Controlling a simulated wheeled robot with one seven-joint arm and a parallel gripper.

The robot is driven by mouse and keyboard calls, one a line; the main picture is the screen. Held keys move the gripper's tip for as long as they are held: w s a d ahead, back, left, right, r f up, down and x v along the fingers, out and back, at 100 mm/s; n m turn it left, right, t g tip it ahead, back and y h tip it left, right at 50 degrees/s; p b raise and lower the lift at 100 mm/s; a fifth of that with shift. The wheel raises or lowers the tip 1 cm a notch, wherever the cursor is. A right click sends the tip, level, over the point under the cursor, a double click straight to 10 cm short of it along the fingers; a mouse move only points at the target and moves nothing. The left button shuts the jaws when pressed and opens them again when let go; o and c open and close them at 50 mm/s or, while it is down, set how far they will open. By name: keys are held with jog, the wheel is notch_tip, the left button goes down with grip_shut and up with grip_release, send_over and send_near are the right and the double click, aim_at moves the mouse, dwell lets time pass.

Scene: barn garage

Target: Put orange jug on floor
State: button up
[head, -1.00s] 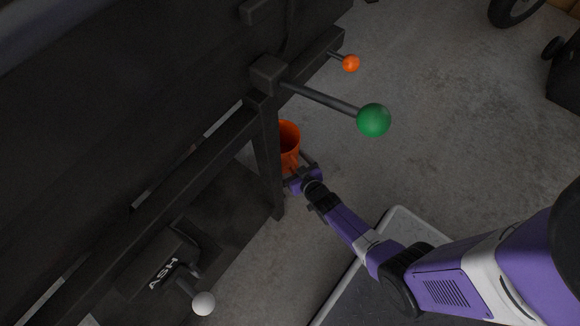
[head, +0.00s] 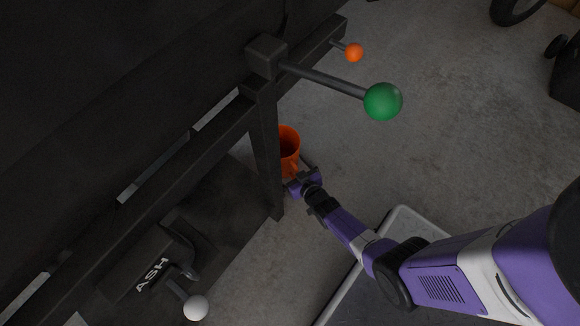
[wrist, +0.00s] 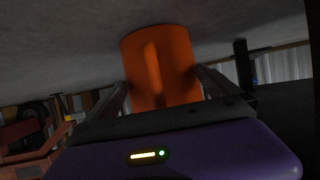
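The orange jug (head: 290,142) is just right of a dark post in the head view, its open top visible and its left side hidden by the post. My gripper (head: 300,170) is at the jug's near side. In the wrist view the jug (wrist: 174,60) is straight ahead, with its handle facing me. My gripper's fingers (wrist: 165,88) are spread wide, one on each side of the jug. I cannot tell whether they touch it. The concrete floor (head: 430,150) is around and below. Whether the jug's base rests on it is not clear.
A large dark machine (head: 130,80) on a frame fills the left. Its rod with a green ball (head: 383,101) and a smaller one with an orange ball (head: 354,52) stick out above my gripper. A white ball knob (head: 195,307) is low left. Floor to the right is open.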

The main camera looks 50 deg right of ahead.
jog(key=shift+s+r, duration=0.15)
jog(key=shift+r, duration=0.1)
jog(key=p+v, duration=0.5)
jog(key=v, duration=0.6)
jog(key=shift+s+p, duration=0.3)
jog(key=shift+a, duration=0.15)
